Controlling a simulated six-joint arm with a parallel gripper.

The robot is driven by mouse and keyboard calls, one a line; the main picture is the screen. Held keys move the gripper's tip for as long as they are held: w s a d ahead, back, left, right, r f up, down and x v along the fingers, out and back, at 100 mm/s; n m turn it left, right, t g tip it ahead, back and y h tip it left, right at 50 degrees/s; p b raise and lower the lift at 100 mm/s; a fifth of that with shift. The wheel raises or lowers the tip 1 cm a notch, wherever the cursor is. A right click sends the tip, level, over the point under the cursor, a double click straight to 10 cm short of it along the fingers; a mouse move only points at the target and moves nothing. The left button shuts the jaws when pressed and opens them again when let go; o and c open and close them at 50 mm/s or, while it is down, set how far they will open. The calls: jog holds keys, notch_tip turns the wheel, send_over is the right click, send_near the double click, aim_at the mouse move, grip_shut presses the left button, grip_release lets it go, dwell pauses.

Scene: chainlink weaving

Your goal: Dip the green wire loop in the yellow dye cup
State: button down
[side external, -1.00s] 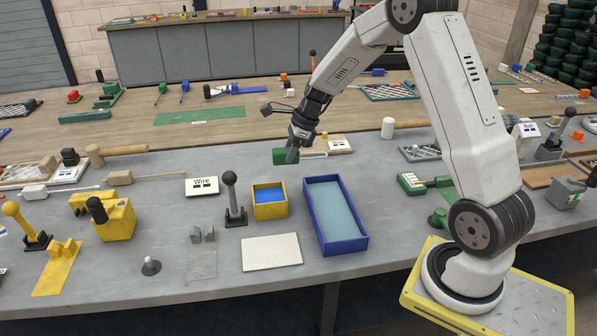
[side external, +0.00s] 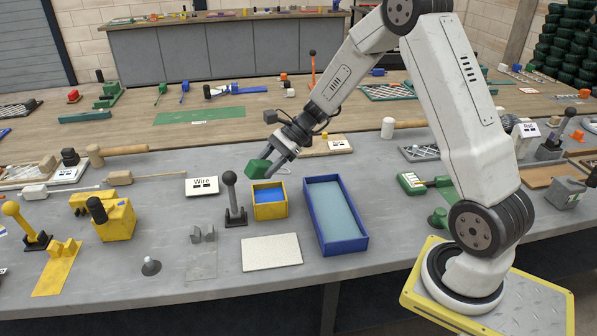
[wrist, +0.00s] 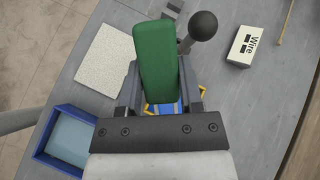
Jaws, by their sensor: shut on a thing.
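My gripper (side external: 274,162) is shut on the green block-like handle of the wire loop (side external: 258,168). It holds the handle tilted, in the air above the yellow dye cup. The handle also fills the middle of the wrist view (wrist: 158,62), between the two fingers. The wire loop itself cannot be made out now. The yellow dye cup (side external: 271,212) is a square box with blue inside, standing on the grey table. In the wrist view only bits of its yellow rim (wrist: 204,88) show behind the gripper.
A black ball-topped lever (side external: 233,200) stands close left of the cup. A blue tray (side external: 343,246) with pale blue inside lies to the right. A white speckled pad (side external: 272,252) lies in front. A "Wire" card (side external: 201,187) is behind left.

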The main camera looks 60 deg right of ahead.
aim_at(254, 163)
jog(key=a+r+n+y, duration=0.1)
jog(key=a, duration=0.1)
jog(key=a+r+n+g+y, duration=0.1)
jog(key=a+r+y, duration=0.1)
jog(key=shift+n, duration=0.4)
jog(key=shift+a+r+n+y, duration=0.3)
jog(key=shift+a+r+y, duration=0.2)
jog(key=shift+y, duration=0.2)
jog(key=shift+d+f, duration=0.1)
jog(key=shift+f, duration=2.85)
jog(key=w+d+f, duration=0.1)
jog(key=d+f, duration=0.3)
jog(key=shift+w+d+f, duration=0.15)
jog(key=shift+d+f, duration=0.1)
jog(key=shift+r, duration=2.45)
